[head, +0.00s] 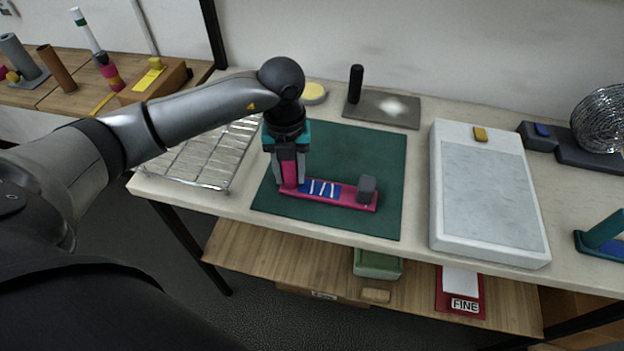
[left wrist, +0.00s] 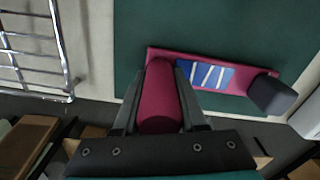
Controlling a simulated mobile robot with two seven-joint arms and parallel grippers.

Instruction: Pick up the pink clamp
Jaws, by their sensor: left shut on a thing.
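The pink clamp (head: 350,199) has a long flat bar with a blue, white-striped patch and a dark grey block at its right end. It is over the dark green mat (head: 370,155); I cannot tell whether it touches the mat. My left gripper (head: 291,186) points down at the clamp's left end and is shut on its upright pink part. In the left wrist view the clamp (left wrist: 158,100) shows its thick rounded pink part between the two fingers of my left gripper (left wrist: 160,85). The bar runs off to the right. My right gripper is not in view.
A wire rack (head: 215,150) is left of the mat. A white slab with a grey panel (head: 490,190) is to the right. A grey plate with a black post (head: 385,108) and a yellow-topped round thing (head: 314,92) are behind. A wooden shelf (head: 320,270) is below.

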